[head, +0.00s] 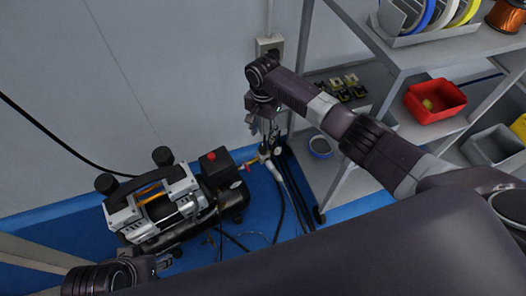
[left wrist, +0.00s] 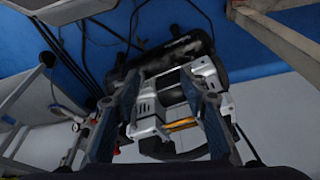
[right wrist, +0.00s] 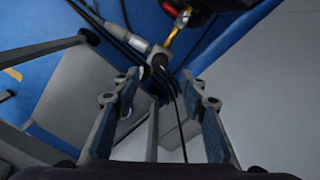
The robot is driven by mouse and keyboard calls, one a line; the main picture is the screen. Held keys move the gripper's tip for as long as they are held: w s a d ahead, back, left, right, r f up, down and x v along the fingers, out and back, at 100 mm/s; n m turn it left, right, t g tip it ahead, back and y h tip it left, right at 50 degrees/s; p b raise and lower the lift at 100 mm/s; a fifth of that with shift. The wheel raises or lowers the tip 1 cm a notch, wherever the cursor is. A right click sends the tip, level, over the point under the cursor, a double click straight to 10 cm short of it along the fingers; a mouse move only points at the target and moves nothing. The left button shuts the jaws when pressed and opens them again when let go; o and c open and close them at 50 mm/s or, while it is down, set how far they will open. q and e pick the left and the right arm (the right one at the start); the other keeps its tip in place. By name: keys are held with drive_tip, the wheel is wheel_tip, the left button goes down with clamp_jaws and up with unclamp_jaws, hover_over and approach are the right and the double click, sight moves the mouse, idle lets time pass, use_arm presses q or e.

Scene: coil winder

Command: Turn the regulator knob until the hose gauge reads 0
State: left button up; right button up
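The air compressor (head: 160,205) stands on the blue floor at left, with a red knob (head: 211,156) on its black box. A brass fitting with a small red part (head: 248,167) runs right from it to a pale hose fitting (head: 264,152). I cannot make out a gauge dial or its reading. My right gripper (head: 266,132) points down just above that fitting. In the right wrist view its fingers (right wrist: 160,84) are apart, with the pale fitting (right wrist: 158,57) beyond their tips. My left gripper (head: 160,262) is low at left; in the left wrist view its fingers (left wrist: 160,82) are open before the compressor.
A grey shelf rack (head: 400,53) stands at right, with a red bin (head: 434,101), spools and a blue-rimmed bowl (head: 320,147). A wall outlet (head: 269,46) is behind my right gripper. Black hoses lie on the floor between compressor and rack.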

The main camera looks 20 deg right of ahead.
sight(263, 146)
wheel_tip(263, 146, down, 3)
drive_tip(key=shift+f+b, duration=0.1)
drive_tip(key=shift+b, duration=0.55)
wheel_tip(263, 146, down, 4)
drive_tip(key=shift+f+b, duration=0.1)
drive_tip(key=shift+b, duration=0.75)
use_arm(q)
drive_tip(key=w+d+r+t, duration=0.2)
drive_tip(key=w+t, duration=0.1)
drive_tip(key=w, duration=0.3)
drive_tip(key=w+d+r+t+h, duration=0.1)
drive_tip(key=w+d+r+t, duration=0.1)
drive_tip(key=w, duration=0.4)
drive_tip(key=shift+w+r+t+h, duration=0.35)
drive_tip(key=shift+r+t, duration=0.2)
drive_tip(key=shift+t, duration=0.15)
use_arm(e)
drive_tip(key=shift+f, duration=0.15)
drive_tip(key=shift+c, duration=0.7)
clamp_jaws()
